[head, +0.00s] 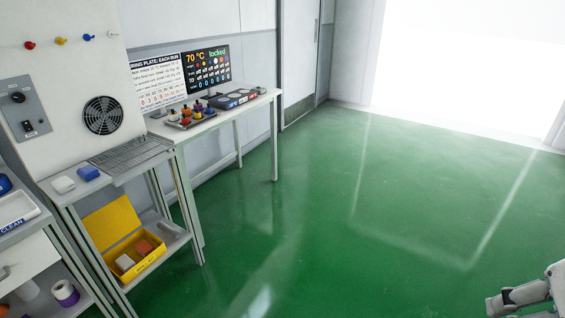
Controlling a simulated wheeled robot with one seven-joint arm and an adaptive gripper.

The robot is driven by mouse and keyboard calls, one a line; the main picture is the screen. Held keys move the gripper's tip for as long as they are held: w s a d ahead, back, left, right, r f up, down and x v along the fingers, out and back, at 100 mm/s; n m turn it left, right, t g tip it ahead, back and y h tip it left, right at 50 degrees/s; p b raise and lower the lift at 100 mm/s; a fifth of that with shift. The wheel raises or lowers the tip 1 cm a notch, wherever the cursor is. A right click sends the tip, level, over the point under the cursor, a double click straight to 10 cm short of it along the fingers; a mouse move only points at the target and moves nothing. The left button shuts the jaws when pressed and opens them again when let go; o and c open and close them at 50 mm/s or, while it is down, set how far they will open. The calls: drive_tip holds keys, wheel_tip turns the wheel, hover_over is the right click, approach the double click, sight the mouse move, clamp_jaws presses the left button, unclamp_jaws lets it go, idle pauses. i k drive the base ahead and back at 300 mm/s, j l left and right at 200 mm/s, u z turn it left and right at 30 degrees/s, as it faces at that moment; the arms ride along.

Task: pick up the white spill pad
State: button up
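An open yellow box (139,267) stands on the lower shelf of the bench at left. A whitish block (125,263) and a brown-orange block (143,248) lie in it, side by side. A small white pad-like item (63,184) lies on the bench top above, beside a blue one (87,173). I cannot tell from their looks which white item is the spill pad. My gripper (498,304) shows partly at the bottom right corner, over the green floor, far from the bench and box. Its fingers are too small and cut off to tell open or shut.
A metal grate (132,157) juts from the bench top. Beyond it a table (205,125) holds a screen (207,70), a tray of small bottles (190,117) and a dark case (236,98). A white tray (15,211) stands far left. The green floor (350,220) is clear.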

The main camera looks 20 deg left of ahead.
sight(125, 263)
drive_tip(key=i+z, duration=0.3)
drive_tip(key=i, duration=0.65)
drive_tip(key=i+u, duration=0.35)
drive_tip(key=i+l+u, duration=0.1)
drive_tip(key=u, duration=0.25)
drive_tip(key=i+l+u, duration=0.15)
drive_tip(key=u, duration=0.2)
drive_tip(key=i+u, duration=0.15)
drive_tip(key=u, duration=0.25)
drive_tip(key=i+l+u, duration=0.15)
drive_tip(key=u, duration=0.25)
drive_tip(key=i+l+u, duration=0.15)
drive_tip(key=u, duration=0.3)
drive_tip(key=i+l+u, duration=0.1)
drive_tip(key=l+u, duration=0.15)
drive_tip(key=u, duration=0.15)
drive_tip(key=l+u, duration=0.2)
drive_tip(key=u, duration=0.2)
drive_tip(key=i+l+u, duration=0.1)
drive_tip(key=l+u, duration=0.35)
drive_tip(key=i+l+u, duration=0.1)
drive_tip(key=l+u, duration=0.75)
